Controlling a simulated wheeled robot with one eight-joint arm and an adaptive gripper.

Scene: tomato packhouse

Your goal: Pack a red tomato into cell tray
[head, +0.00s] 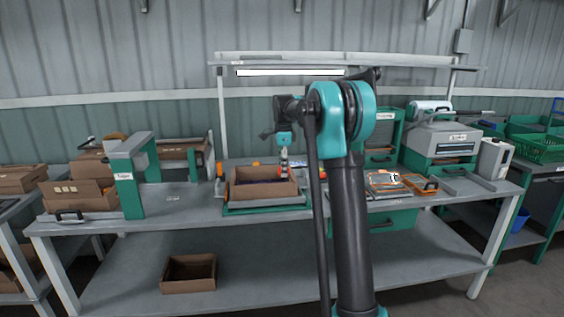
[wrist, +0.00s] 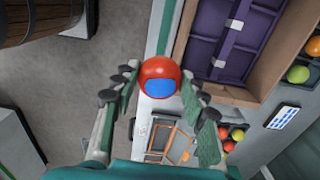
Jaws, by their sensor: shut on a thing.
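A red tomato (wrist: 150,68) with a blue patch on its face sits between the two fingers of my gripper (wrist: 160,88) in the wrist view. The fingers are closed on its sides. In the head view my gripper (head: 284,157) hangs above the back edge of a brown box; the tomato is too small to make out surely there. The cell tray (wrist: 212,50) is dark purple with dividers and lies inside the brown box (head: 264,197), to the right of the tomato in the wrist view. The cells that show look empty.
The box stands in a green frame (head: 266,210) on the grey bench (head: 180,203). A green stand (head: 130,178) is to its left, and a grey machine (head: 440,140) to its right. Green, yellow and red produce (wrist: 298,74) lies beside the box. An empty carton (head: 189,284) is on the lower shelf.

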